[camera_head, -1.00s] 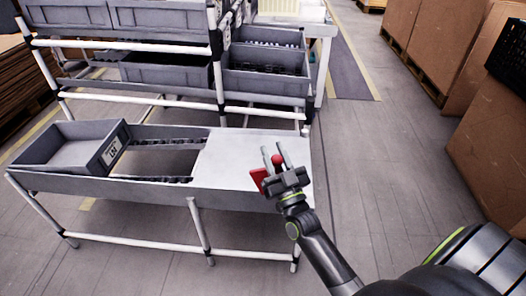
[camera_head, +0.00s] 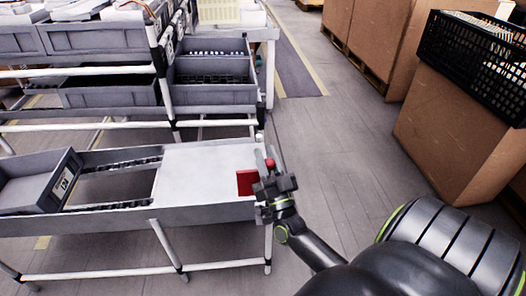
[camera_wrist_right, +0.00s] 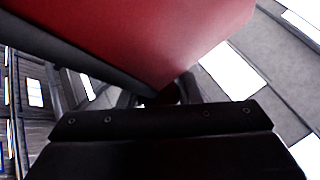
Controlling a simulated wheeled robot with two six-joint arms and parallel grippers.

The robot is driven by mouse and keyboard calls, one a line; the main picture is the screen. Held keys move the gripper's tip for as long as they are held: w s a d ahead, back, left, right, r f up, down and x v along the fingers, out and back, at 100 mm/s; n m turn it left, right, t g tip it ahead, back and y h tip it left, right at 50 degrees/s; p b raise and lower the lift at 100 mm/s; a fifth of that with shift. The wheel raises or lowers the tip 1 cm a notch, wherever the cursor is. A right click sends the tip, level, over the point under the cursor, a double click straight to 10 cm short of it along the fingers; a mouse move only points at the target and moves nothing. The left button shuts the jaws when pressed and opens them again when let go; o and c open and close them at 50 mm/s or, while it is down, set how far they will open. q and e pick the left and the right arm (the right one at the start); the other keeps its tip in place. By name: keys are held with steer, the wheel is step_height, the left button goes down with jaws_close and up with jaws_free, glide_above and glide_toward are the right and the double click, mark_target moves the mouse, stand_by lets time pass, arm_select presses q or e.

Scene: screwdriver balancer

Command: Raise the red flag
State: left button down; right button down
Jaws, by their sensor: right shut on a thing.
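The red flag (camera_head: 247,182) shows in the head view as a flat red plate at the right end of the low rack. A small red knob (camera_head: 270,163) shows between the fingers of my right gripper (camera_head: 267,160). That gripper is shut on the flag's part at the knob, just right of the plate. In the right wrist view the red flag (camera_wrist_right: 150,35) fills the upper middle, close to the camera, and the gripper's fingers are mostly hidden beneath it. My left gripper is not in view.
The low rack (camera_head: 205,165) has a bare grey panel beside the flag and a grey bin (camera_head: 40,185) at its left. A taller shelf with bins (camera_head: 212,85) stands behind. Brown boxes (camera_head: 450,135) and a black crate (camera_head: 475,55) stand at the right. Floor between is clear.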

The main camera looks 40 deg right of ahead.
steer(key=c, duration=1.4)
jaws_free()
steer(key=o, duration=0.3)
steer(key=shift+s+d, duration=0.1)
steer(key=shift+d, duration=0.15)
steer(key=shift+o, duration=0.2)
steer(key=shift+a, duration=0.1)
steer(key=shift+s+f, duration=0.2)
steer(key=shift+f, duration=0.1)
arm_select(q)
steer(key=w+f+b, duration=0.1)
steer(key=b, duration=0.1)
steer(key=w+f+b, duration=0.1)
steer(key=b, duration=0.1)
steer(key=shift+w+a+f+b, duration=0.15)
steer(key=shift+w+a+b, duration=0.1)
steer(key=shift+b, duration=0.1)
arm_select(e)
steer(key=v, duration=1.6)
steer(key=shift+s+f, duration=0.2)
steer(key=shift+s, duration=0.05)
